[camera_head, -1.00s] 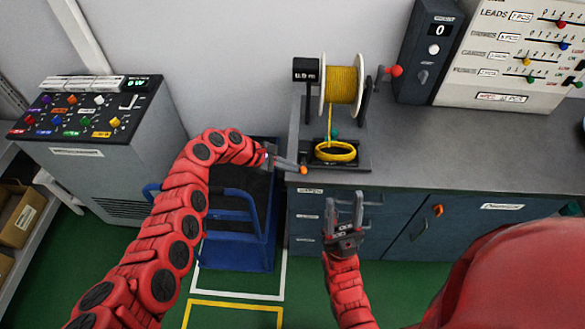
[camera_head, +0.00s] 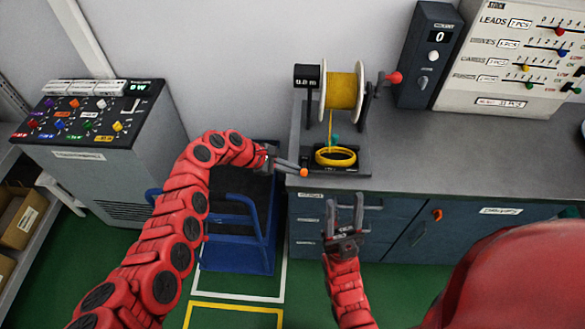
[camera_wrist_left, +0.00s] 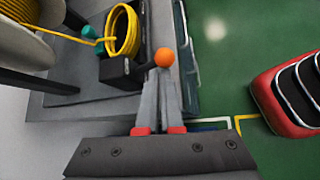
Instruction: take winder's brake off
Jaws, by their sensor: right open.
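The winder on the bench has a yellow spool (camera_head: 341,88) between white flanges, with a red crank knob (camera_head: 394,78) at its right. A coil of yellow cable (camera_head: 335,156) sits on its base and shows in the left wrist view (camera_wrist_left: 124,32). A small orange ball knob (camera_head: 304,172) is at the base's front left corner. My left gripper (camera_head: 298,168) reaches it from the left. In the left wrist view the left fingers (camera_wrist_left: 164,82) are together, with their tips right at the orange knob (camera_wrist_left: 164,57); contact is unclear. My right gripper (camera_head: 346,205) is open and empty before the drawers.
A blue-framed cart (camera_head: 238,238) stands left of the bench, below my left arm. A control console (camera_head: 100,165) is at the left. A counter box (camera_head: 427,52) and slider panel (camera_head: 520,50) stand on the bench. The bench's right front is clear.

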